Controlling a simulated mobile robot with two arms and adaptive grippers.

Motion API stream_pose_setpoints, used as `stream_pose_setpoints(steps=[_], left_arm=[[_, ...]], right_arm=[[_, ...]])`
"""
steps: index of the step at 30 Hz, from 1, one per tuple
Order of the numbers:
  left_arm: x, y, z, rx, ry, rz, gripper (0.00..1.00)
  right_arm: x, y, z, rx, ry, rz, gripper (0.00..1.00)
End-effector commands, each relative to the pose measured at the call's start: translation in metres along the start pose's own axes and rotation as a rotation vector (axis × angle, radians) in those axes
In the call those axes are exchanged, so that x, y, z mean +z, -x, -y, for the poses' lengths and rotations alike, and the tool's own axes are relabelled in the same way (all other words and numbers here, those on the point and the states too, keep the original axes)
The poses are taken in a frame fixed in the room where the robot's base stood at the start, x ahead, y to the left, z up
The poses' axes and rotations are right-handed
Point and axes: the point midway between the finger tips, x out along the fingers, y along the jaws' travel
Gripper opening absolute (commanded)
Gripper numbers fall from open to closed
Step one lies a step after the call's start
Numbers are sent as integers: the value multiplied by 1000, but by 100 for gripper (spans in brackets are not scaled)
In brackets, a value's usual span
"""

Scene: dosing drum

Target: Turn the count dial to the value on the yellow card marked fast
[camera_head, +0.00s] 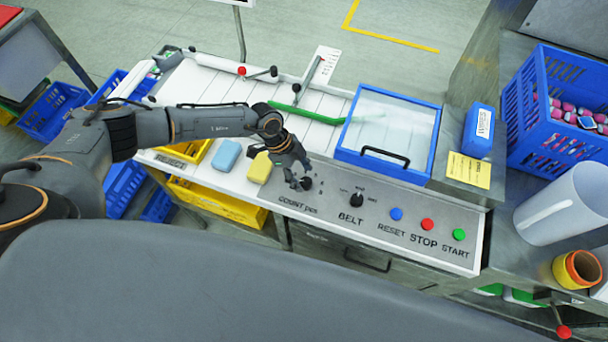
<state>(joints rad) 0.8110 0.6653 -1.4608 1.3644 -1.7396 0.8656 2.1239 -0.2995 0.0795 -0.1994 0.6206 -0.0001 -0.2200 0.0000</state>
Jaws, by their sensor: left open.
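The count dial (307,184) is a small dark knob on the grey panel, above the printed words COUNT pcs. My left gripper (300,185) is open at the dial, with its fingertips beside or around it; I cannot tell which, or whether they touch it. The fingers partly hide the dial and its scale, so its setting cannot be read. The yellow card (468,170) lies on the metal surface at the right, below a blue box; its writing is too small to read. My right gripper is not in view.
Right of the dial are the BELT knob (356,199) and the blue (396,214), red (427,224) and green (459,234) buttons. A blue-framed clear cover (340,150) stands behind them. Blue (227,155) and yellow (260,168) blocks lie left of the gripper.

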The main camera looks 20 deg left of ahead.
Motion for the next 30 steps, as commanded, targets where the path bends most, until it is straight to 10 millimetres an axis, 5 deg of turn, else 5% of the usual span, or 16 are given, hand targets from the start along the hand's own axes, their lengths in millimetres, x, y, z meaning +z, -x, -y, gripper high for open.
stream_pose_setpoints(steps=[6, 15, 24, 30], left_arm=[[0, -20, 0, 0, 1, -1, 57], [0, -23, 0, -1, 1, -1, 57], [0, -22, 0, 0, 1, -1, 3], [0, -23, 0, 3, -7, -1, 3]], right_arm=[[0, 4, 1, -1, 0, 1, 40], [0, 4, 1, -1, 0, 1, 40], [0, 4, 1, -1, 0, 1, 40], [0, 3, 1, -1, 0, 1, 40]])
